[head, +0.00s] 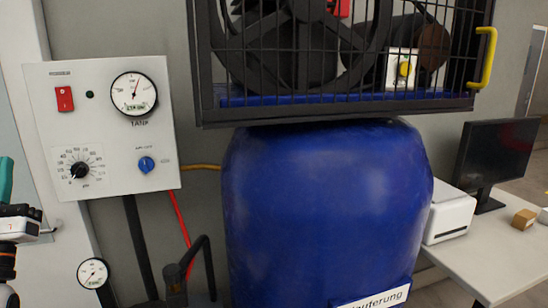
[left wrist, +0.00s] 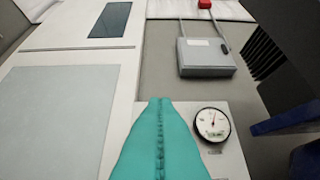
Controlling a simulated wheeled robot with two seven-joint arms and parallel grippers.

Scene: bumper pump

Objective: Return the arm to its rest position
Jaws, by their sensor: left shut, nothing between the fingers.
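My left gripper (head: 5,178) shows at the left edge of the head view, with its teal fingers partly cut off by the frame. In the left wrist view its teal fingers (left wrist: 160,104) lie together with nothing between them. The white control panel (head: 110,185) is to the right of the gripper, apart from it in the head view. It carries a red switch (head: 65,98), a round tank gauge (head: 134,93), a black dial (head: 79,170) and a blue knob (head: 146,164). The gauge also shows in the left wrist view (left wrist: 212,124). My right gripper is not in view.
A large blue tank (head: 325,200) stands right of the panel, under a black cage (head: 340,112) with a yellow handle (head: 487,57). A small gauge (head: 93,273) sits low at left. A desk (head: 490,268) holds a monitor (head: 497,150) and a white device (head: 449,215).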

